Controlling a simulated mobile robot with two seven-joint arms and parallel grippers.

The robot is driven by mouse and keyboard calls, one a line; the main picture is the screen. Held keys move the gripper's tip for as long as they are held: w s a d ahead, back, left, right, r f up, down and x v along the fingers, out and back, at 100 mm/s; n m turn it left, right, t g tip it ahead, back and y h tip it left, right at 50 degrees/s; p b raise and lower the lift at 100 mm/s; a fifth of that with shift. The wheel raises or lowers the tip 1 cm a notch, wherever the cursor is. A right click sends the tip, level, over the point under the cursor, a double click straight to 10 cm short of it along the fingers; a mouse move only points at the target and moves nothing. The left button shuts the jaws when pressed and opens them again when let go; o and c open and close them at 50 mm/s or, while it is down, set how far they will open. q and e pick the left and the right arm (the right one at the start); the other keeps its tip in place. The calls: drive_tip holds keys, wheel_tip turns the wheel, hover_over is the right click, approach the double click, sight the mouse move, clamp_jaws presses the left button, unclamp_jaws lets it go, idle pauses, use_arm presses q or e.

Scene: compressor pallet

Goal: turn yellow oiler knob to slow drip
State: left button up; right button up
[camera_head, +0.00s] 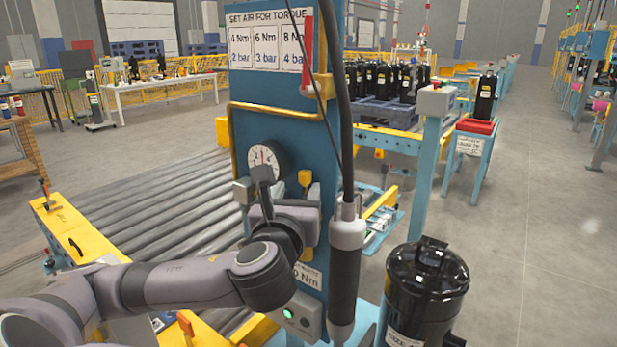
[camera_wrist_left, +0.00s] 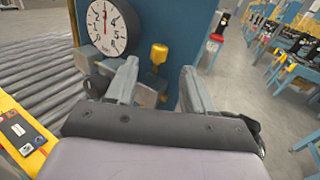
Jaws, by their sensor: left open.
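The yellow oiler knob (camera_head: 305,178) sits on the front of the blue column, right of and slightly below the round white gauge (camera_head: 264,160). In the left wrist view the yellow knob (camera_wrist_left: 159,54) shows ahead, between the two fingers and beyond their tips, with a grey body below it. My left gripper (camera_head: 288,184) is open and empty in front of the column, its fingers to either side of the knob. I see no contact with the knob. The gauge (camera_wrist_left: 107,27) is left of the fingers. The oiler's lower part is partly hidden by the gripper. My right gripper is not in view.
A dark hanging tool (camera_head: 345,270) on a cable is close right of my left wrist. A black compressor (camera_head: 425,290) stands at the lower right. The roller conveyor (camera_head: 160,215) runs behind my arm. A control box with a green button (camera_head: 289,313) is below my wrist.

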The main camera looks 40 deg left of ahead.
sight(304, 177)
use_arm(q)
drive_tip(key=shift+p+x, duration=0.45)
drive_tip(key=shift+x, duration=2.85)
clamp_jaws()
